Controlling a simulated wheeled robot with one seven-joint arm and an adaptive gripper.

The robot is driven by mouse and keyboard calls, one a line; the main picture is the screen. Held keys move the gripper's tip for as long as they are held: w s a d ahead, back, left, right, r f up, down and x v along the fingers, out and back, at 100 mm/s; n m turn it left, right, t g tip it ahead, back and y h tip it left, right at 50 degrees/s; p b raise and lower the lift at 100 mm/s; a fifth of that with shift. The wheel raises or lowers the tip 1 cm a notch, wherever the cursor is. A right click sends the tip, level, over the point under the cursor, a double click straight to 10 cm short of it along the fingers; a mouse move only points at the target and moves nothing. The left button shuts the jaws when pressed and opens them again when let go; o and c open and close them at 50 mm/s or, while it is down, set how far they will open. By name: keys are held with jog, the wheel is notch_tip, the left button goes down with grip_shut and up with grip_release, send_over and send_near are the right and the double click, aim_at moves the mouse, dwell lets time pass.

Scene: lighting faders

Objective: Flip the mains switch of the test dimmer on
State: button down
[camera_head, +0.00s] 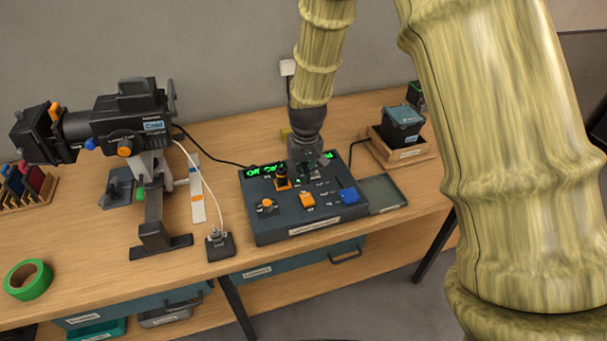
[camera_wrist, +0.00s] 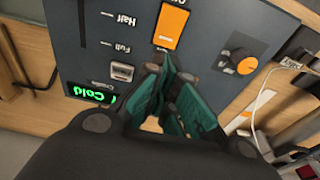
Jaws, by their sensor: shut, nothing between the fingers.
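The test dimmer is probably the dark grey console (camera_head: 290,225) on the bench, with an orange fader cap (camera_head: 307,200), a blue cap (camera_head: 348,195) and an orange knob (camera_head: 266,206). In the wrist view, my gripper's teal fingers (camera_wrist: 170,65) point at the panel near the orange cap (camera_wrist: 173,24). A small silvery part (camera_wrist: 122,71) sits beside them; contact is unclear. The green display (camera_wrist: 92,95) reads "Cold".
A black spotlight (camera_head: 125,118) on a stand is left of the console. A small black box (camera_head: 220,245) with a white cord stands at the bench's front edge. A wooden tray (camera_head: 410,152) holds a dark box at right. Green tape (camera_head: 28,280) lies far left.

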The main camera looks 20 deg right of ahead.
jog(key=shift+r+p, duration=0.3)
jog(key=shift+r, duration=0.35)
jog(key=shift+w+r+b, duration=0.1)
jog(key=shift+w+b, duration=0.05)
jog(key=shift+b, duration=0.3)
notch_tip(320, 180, up, 9)
jog(key=w+b, duration=0.1)
jog(key=b, duration=0.1)
jog(key=shift+r+b, duration=0.2)
jog(key=shift+b, duration=0.2)
